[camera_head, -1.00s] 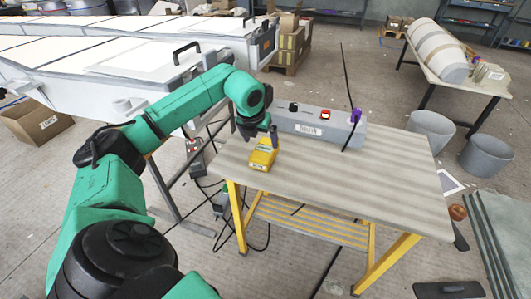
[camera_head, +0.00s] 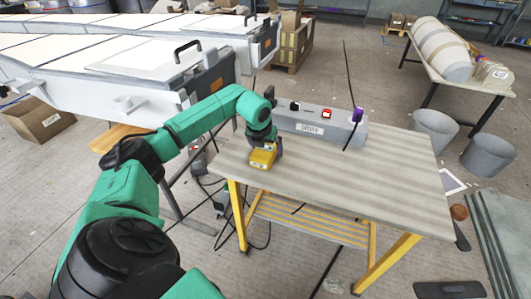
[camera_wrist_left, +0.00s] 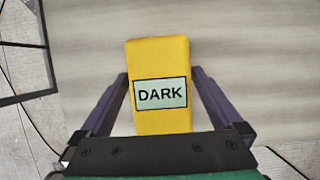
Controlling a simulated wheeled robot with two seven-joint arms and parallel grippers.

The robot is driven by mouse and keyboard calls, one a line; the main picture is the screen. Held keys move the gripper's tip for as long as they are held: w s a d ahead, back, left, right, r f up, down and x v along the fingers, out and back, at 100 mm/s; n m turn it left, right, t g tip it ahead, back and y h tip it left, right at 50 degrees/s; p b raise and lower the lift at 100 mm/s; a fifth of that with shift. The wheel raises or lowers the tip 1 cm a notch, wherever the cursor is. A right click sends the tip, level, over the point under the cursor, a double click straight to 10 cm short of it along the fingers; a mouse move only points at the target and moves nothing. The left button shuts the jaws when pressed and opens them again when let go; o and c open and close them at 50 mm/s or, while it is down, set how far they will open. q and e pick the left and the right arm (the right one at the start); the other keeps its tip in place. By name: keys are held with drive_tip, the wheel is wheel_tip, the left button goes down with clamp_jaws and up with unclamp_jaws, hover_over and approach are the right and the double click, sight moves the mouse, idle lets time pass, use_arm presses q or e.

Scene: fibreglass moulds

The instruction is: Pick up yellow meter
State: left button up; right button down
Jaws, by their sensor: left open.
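The yellow meter (camera_head: 262,158) lies on the wooden-topped table (camera_head: 350,180) near its left end. In the left wrist view the yellow meter (camera_wrist_left: 160,60) has a pale label reading "DARK". My left gripper (camera_head: 266,147) is down over the meter from above. In the wrist view my left gripper (camera_wrist_left: 160,85) is open, with a dark finger on each side of the meter. Small gaps seem to show between fingers and meter. The lower end of the meter is hidden behind the gripper's body. My right gripper is not in view.
A grey box (camera_head: 315,127) with a red switch and a purple item stands along the table's back edge, close behind my left gripper. The table's middle and right are clear. Two grey buckets (camera_head: 434,130) stand on the floor at the right.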

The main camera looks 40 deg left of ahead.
use_arm(q)
drive_tip(key=c, duration=1.3)
